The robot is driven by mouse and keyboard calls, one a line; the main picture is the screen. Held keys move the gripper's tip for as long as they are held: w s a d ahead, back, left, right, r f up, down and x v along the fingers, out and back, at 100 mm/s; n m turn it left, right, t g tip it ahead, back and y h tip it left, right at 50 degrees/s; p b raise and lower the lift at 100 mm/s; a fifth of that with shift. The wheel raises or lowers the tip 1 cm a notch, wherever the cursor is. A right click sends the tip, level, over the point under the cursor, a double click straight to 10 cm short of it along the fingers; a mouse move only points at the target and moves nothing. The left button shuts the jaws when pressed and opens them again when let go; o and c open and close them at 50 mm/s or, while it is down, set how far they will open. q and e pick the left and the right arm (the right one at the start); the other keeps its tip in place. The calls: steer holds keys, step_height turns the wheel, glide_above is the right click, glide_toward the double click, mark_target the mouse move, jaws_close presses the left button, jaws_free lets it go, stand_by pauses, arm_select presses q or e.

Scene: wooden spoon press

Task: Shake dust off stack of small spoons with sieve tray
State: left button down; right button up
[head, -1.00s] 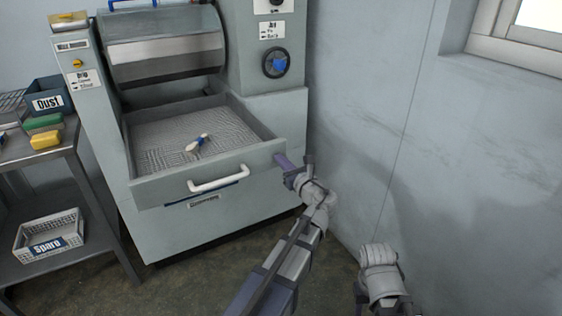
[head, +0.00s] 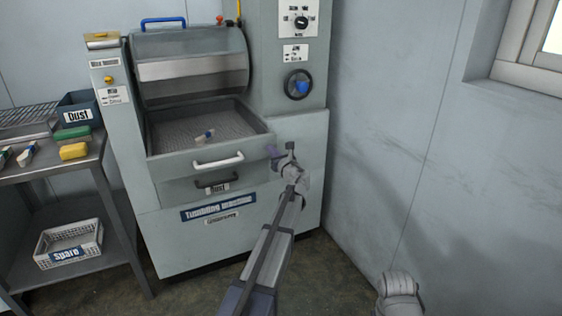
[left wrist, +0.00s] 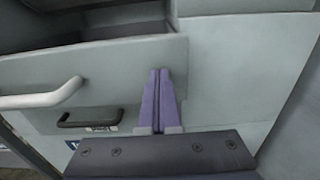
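The sieve tray (head: 176,154) is a grey mesh-floored drawer with a white handle (head: 218,161), partly pulled out of the tumbling machine. A small white-and-blue bundle (head: 205,136), seemingly the stack of small spoons, lies on its mesh; single spoons are too small to tell. My left gripper (head: 273,152) is at the right end of the tray's front panel. In the left wrist view, its purple fingers (left wrist: 159,90) are together with nothing seen between them, against or just before the panel (left wrist: 110,72); contact is unclear.
Below the tray is a dust drawer with a dark handle (head: 217,185). A metal table (head: 60,168) at left holds a Dust bin (head: 76,112), green and yellow blocks and brushes; a Spare basket (head: 68,245) sits below. A wall is at right.

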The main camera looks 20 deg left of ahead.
arm_select(q)
steer(key=x, duration=1)
steer(key=shift+d, duration=0.1)
steer(key=shift+w+a, duration=0.2)
steer(key=shift+w+a+r, duration=0.1)
steer(key=shift+w, duration=0.05)
steer(key=v, duration=1.5)
arm_select(e)
steer(key=shift+d, duration=0.4)
